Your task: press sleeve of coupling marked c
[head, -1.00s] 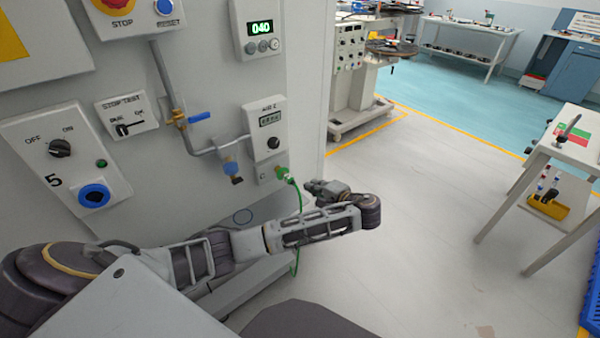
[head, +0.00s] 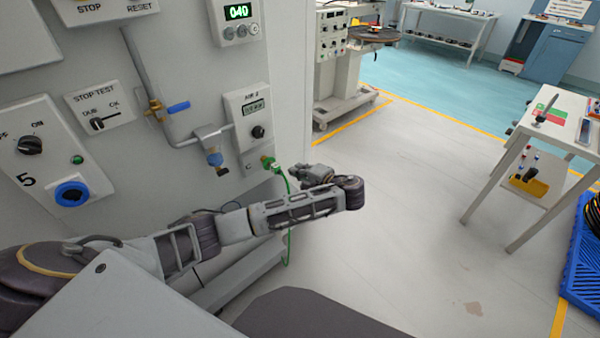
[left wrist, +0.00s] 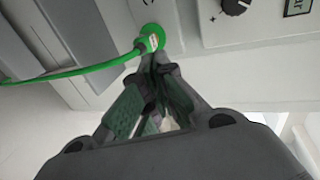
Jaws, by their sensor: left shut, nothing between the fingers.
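The coupling marked C (head: 267,162) is a green fitting on the grey machine wall, below the AIR 2 panel (head: 249,117). A green hose (head: 289,222) hangs down from it. In the left wrist view the green coupling (left wrist: 151,38) sits right at the tips of my left gripper (left wrist: 160,62). The fingers are shut with nothing between them. Whether the tips touch the coupling is hard to tell. In the head view my left gripper (head: 298,171) is just right of the coupling, beyond the forearm. My right gripper is not in view.
A blue-handled valve (head: 178,107) and a pipe with a blue-bodied fitting (head: 214,158) are left of the AIR 2 panel. A white table (head: 560,112) and a blue pallet (head: 580,270) stand at the right. The floor between is clear.

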